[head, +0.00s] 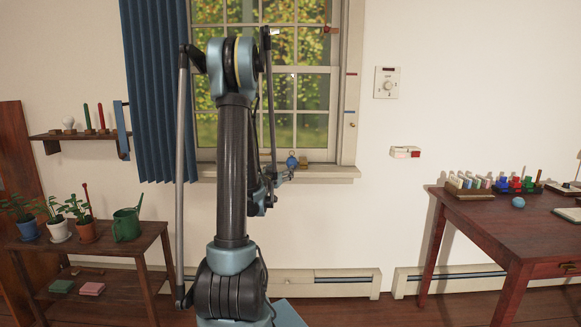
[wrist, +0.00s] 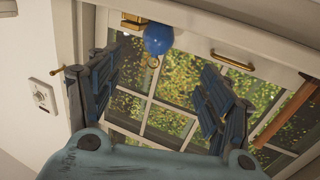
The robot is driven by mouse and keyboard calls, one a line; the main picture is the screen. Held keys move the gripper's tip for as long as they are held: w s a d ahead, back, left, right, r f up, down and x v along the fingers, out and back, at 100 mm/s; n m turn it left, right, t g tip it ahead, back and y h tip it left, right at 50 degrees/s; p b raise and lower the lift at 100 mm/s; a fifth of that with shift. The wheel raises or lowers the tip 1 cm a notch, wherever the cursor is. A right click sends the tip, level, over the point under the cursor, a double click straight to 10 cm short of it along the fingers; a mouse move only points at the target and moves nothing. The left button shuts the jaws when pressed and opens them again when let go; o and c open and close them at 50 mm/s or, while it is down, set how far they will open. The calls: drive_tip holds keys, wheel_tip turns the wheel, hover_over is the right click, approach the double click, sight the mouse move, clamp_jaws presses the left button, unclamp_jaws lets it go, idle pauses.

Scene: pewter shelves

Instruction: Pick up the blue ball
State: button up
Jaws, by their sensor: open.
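A round blue ball (head: 292,161) is at the windowsill, close to my gripper. In the tilted wrist view the blue ball (wrist: 158,39) shows near the top, beyond and roughly between the fingers, with a small brass-coloured part touching it. A second, lighter blue ball (head: 518,202) rests on the wooden table at right. My gripper (head: 284,176) is in front of the sill, partly hidden by my arm. In the wrist view my gripper (wrist: 160,82) has its two fingers spread wide, with nothing between them.
The windowsill (head: 335,171) bears a small brass-coloured object (head: 304,161) beside the ball. A blue curtain (head: 158,95) hangs left of the window. A low shelf (head: 150,240) with plants stands at left. The wooden table (head: 490,215) at right bears a rack and other items.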

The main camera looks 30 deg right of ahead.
sight(290, 163)
drive_tip(key=x, duration=1.3)
drive_tip(key=shift+s+d, duration=0.1)
drive_tip(key=shift+d, duration=0.05)
drive_tip(key=c, duration=1.2)
